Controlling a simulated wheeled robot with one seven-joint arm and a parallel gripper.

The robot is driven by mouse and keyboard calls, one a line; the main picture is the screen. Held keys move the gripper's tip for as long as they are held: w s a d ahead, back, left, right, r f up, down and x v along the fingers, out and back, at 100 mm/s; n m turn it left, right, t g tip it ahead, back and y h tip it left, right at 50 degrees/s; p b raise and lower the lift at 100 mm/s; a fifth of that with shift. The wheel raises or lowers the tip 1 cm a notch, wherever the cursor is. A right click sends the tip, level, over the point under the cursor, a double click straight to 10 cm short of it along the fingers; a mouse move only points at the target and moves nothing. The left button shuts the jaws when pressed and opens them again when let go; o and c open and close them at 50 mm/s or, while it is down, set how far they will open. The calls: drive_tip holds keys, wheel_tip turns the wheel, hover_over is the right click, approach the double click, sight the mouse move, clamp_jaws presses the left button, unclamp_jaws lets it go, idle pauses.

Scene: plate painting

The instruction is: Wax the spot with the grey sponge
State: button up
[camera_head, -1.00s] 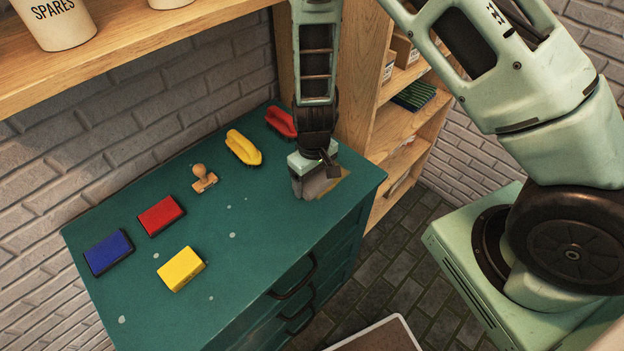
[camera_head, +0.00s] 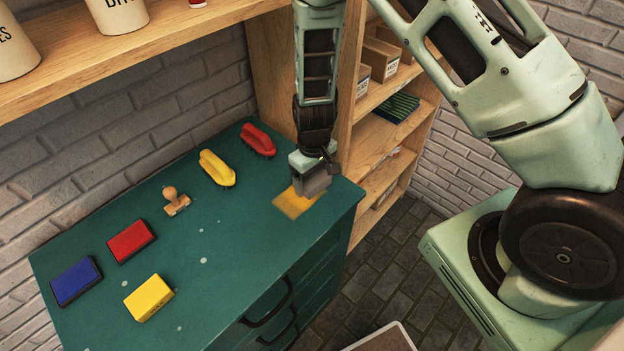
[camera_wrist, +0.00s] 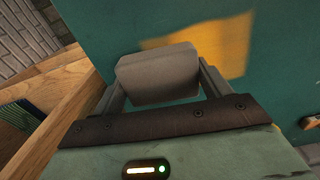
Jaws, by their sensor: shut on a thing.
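A yellow-orange spot (camera_head: 297,203) lies on the green cabinet top near its right end. It also shows in the wrist view (camera_wrist: 225,42). My gripper (camera_head: 312,185) is shut on the grey sponge (camera_wrist: 158,76), which sits between the two fingers. In the head view the sponge (camera_head: 316,182) is at the right rear side of the spot and overlaps part of it. I cannot tell whether the sponge touches the surface.
On the green cabinet top (camera_head: 235,245) are a yellow sponge (camera_head: 149,298), red (camera_head: 132,241) and blue (camera_head: 76,281) pads, a wooden stamp (camera_head: 176,202), and yellow (camera_head: 217,168) and red (camera_head: 258,139) brushes. A wooden shelf unit (camera_head: 372,145) stands close at the right.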

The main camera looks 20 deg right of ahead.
drive_tip(key=shift+w+d, duration=0.15)
drive_tip(key=shift+d, duration=0.25)
drive_tip(key=r+p, duration=0.2)
drive_tip(key=r, duration=0.1)
drive_tip(key=shift+w+d+r, duration=0.1)
drive_tip(key=shift+d+r, duration=0.1)
drive_tip(key=shift+r, duration=0.1)
drive_tip(key=shift+r+p, duration=1.8)
drive_tip(key=shift+r, duration=0.4)
drive_tip(key=shift+w+a+f+b, duration=0.1)
drive_tip(key=shift+w+b, duration=0.05)
drive_tip(key=shift+b, duration=0.4)
